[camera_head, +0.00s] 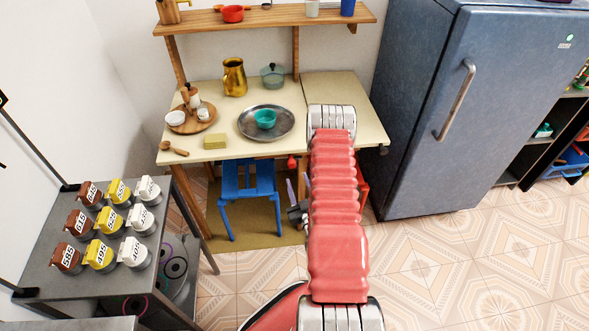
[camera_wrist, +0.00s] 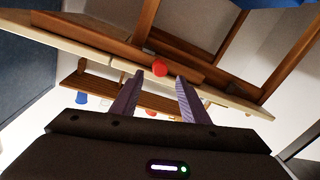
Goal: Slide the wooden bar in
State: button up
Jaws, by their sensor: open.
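The table (camera_head: 225,92) has a pale top. A red knob (camera_head: 291,162) shows just below its front edge. In the wrist view the red knob (camera_wrist: 159,68) sits at the table's edge, between the tips of my fingers in the picture. Brown wooden beams run under the tabletop there; one beam (camera_wrist: 185,62) lies beside the knob. I cannot tell which piece is the bar that bears the knob. My gripper (camera_head: 298,180) is open and empty below and in front of the table edge. Its purple fingers (camera_wrist: 160,78) stand apart and point toward the knob; contact is not visible.
A blue chair (camera_head: 247,190) stands under the table, left of my gripper. A red chair (camera_head: 362,185) is partly hidden behind my arm. The blue fridge (camera_head: 430,110) stands right, and a grey rack with labelled jars (camera_head: 110,222) left. Tiled floor is free in front.

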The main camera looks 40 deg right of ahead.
aim_at(293, 167)
jog(key=x, duration=0.7)
jog(key=shift+c, duration=0.6)
jog(key=c, duration=0.9)
grip_shut()
jog(key=shift+d+r, duration=0.1)
jog(key=shift+d, duration=0.05)
